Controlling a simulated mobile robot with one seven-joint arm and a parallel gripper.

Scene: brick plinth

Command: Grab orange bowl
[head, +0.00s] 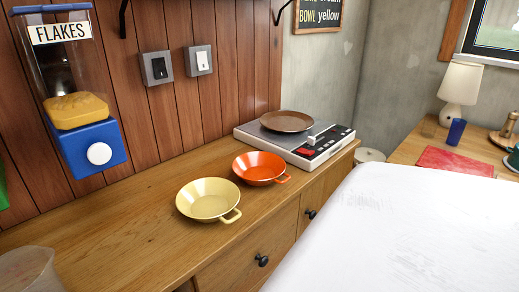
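The orange bowl (260,168) sits upright on the wooden counter in the head view, right of the middle. It looks empty, and its small loop handle points to the lower right. A pale yellow bowl (207,200) of similar shape stands just to its left and nearer to me, with its handle to the lower right. My gripper is not in view.
A record player (325,150) with a brown disc-like dish (287,121) stands behind and right of the orange bowl. A blue flakes dispenser (90,147) hangs at left. A clear container (28,272) stands lower left. The counter's left-middle is bare. A large white surface fills the lower right.

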